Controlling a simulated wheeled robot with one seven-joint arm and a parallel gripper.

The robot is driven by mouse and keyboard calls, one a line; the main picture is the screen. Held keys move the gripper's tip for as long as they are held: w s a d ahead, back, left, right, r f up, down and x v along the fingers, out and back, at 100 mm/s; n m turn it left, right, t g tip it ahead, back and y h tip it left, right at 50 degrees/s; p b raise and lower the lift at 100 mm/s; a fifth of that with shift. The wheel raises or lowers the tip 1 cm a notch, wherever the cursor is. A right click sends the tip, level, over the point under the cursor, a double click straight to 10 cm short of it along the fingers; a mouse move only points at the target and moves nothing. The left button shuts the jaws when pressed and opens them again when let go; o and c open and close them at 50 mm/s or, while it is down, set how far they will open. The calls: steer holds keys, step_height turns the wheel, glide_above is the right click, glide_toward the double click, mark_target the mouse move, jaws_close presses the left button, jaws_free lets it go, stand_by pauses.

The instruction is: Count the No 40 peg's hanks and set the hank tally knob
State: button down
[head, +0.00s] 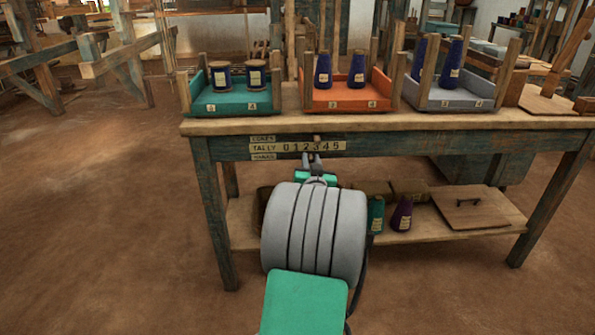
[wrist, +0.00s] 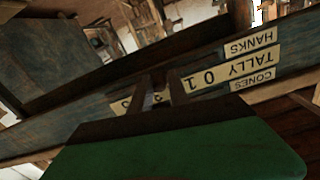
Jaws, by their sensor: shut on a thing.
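The tally strip (head: 300,147) is on the front rail of the wooden bench, with the numbers 0 to 5. A CONES label sits above its left end and a HANKS label (head: 263,157) below. It shows upside down in the wrist view, where the HANKS label (wrist: 252,40) is uppermost. My gripper (head: 312,160) is at the lower edge of the strip, below the middle numbers, shut on the hank tally knob, which its fingers mostly hide. In the wrist view the fingers (wrist: 160,97) cover numbers after 1. A small brown knob (head: 317,138) shows above the strip. No hanks or No 40 peg are identifiable.
On the bench top are a teal tray (head: 232,108), an orange tray (head: 345,104) and a grey tray (head: 448,104), holding cones or spools. Floor at left is clear.

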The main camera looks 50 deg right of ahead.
steer(key=shift+s, duration=0.1)
steer(key=shift+w+a, duration=0.1)
steer(key=shift+w, duration=0.1)
steer(key=c, duration=1.6)
jaws_free()
steer(key=shift+w+a, duration=0.25)
steer(key=shift+w, duration=0.1)
steer(key=shift+o, duration=1.3)
steer(key=p+v, duration=0.1)
steer(key=v, duration=0.7)
steer(key=shift+p, duration=0.4)
steer(key=shift+d, duration=0.1)
